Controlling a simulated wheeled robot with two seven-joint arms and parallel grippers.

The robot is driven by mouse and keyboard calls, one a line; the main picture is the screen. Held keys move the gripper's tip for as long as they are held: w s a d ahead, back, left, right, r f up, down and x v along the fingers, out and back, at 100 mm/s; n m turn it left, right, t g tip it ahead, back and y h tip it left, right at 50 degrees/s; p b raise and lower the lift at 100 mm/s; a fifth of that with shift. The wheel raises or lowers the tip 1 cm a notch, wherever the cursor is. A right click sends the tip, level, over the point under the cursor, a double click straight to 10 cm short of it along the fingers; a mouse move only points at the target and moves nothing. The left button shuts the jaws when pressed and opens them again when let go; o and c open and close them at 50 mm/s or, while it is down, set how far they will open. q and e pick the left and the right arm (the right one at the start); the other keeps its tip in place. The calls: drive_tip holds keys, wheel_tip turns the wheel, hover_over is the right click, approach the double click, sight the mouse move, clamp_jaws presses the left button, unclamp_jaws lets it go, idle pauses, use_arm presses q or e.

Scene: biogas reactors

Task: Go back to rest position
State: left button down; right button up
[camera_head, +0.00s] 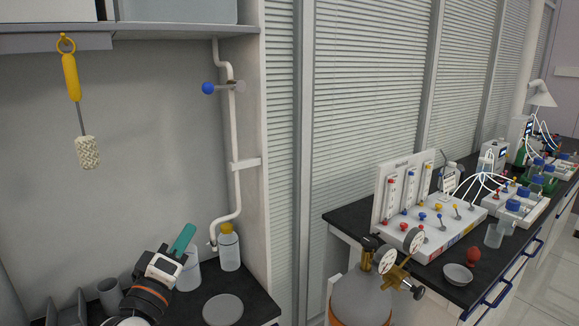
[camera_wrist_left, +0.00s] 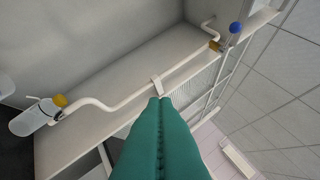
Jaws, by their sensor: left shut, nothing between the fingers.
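My left gripper (camera_head: 184,238) comes in from the bottom of the head view, above the counter at the lower left. Its teal fingers point up and to the right. In the left wrist view the two teal fingers (camera_wrist_left: 160,102) lie against each other along a seam, shut with nothing between them. They appear in front of the white pipe and the panel edge. The gripper hides part of a pale container (camera_head: 190,274) behind it. My right gripper is in neither view.
A yellow-capped bottle (camera_head: 230,251) and round dish (camera_head: 222,310) stand on the dark counter beside my gripper. A white pipe (camera_head: 235,180) with a blue-knobbed valve (camera_head: 208,88) runs up the wall. A yellow-handled brush (camera_head: 72,80) hangs left. A gas cylinder (camera_head: 360,298) stands right.

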use_arm(q)
drive_tip(key=s+d+f+m+g+y, duration=0.1)
drive_tip(key=s+f+m+g, duration=0.35)
drive_tip(key=f, duration=0.75)
drive_tip(key=s+d+f+m+g+y, duration=0.1)
drive_tip(key=s+f+m+g, duration=0.1)
drive_tip(key=s+f+g, duration=0.55)
drive_tip(key=s+a+f+m+g+y, duration=0.1)
drive_tip(key=s+a+f+m+g, duration=0.15)
drive_tip(key=s+f, duration=0.6)
drive_tip(key=s+a+f+m+g+y, duration=0.1)
drive_tip(key=s+f+m+g+y, duration=0.15)
drive_tip(key=s+f, duration=0.65)
drive_tip(key=s+f+g, duration=0.1)
drive_tip(key=s+f, duration=0.1)
drive_tip(key=f, duration=0.9)
drive_tip(key=s+f+g, duration=0.1)
drive_tip(key=s+f, duration=0.1)
drive_tip(key=f, duration=0.9)
drive_tip(key=s+a+f, duration=0.2)
drive_tip(key=s+f, duration=1.4)
drive_tip(key=shift+a+f+g+h, duration=0.3)
drive_tip(key=shift+g+h, duration=0.05)
drive_tip(key=shift+g, duration=0.05)
